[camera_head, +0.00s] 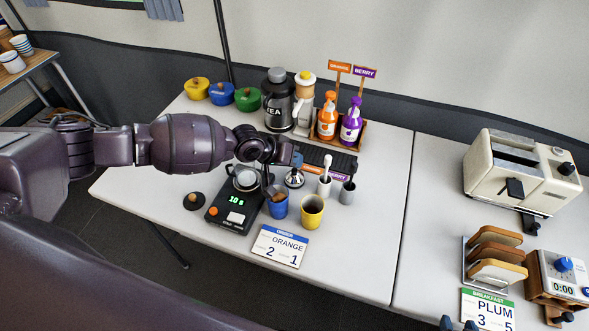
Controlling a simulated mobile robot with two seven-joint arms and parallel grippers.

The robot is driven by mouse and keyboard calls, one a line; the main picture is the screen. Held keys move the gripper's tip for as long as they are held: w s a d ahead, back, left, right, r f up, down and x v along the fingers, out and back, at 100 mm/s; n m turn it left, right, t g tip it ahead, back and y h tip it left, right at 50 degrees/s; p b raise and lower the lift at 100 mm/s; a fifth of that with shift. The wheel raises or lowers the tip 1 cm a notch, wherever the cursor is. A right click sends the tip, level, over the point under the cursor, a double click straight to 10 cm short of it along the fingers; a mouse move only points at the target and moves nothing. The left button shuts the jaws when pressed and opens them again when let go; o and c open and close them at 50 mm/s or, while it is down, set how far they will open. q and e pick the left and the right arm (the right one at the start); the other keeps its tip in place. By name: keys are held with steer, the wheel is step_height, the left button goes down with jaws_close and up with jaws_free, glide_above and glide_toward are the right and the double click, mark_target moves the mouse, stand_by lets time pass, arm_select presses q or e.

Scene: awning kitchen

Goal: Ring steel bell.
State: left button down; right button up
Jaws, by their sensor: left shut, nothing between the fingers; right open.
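A small steel bell (294,179), a silvery dome with a dark top, stands upright on the white table, right of the scale. My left gripper (292,158) is shut and empty just above and behind the bell, with a small gap visible between them. The wrist hides part of the area behind the bell. At the bottom edge, two dark blue tips seem to be my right gripper (459,324), open and empty, mostly cut off and far from the bell.
Close by are a black scale (232,217) with a pot, a blue cup (278,208), a yellow cup (311,213) and a grey cup (347,193). A bottle rack (361,134) stands behind. A toaster (540,170) and toast rack (468,262) stand right.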

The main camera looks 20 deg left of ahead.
mark_target(291, 172)
arm_select(q)
steer(key=shift+s+a+f, duration=0.15)
steer(key=shift+s+f, duration=0.15)
steer(key=shift+f, duration=0.25)
steer(key=shift+s+a+f, duration=0.15)
steer(key=shift+s+f, duration=0.1)
steer(key=shift+f, duration=0.3)
arm_select(e)
steer(key=shift+w+f, duration=0.1)
arm_select(q)
steer(key=shift+a+r+p, duration=0.25)
steer(key=shift+r+p, duration=0.1)
steer(key=shift+r, duration=0.1)
arm_select(e)
steer(key=shift+w+a+r, duration=0.1)
steer(key=shift+w+r, duration=0.45)
arm_select(q)
steer(key=shift+r, duration=0.15)
arm_select(e)
steer(key=shift+s, duration=0.1)
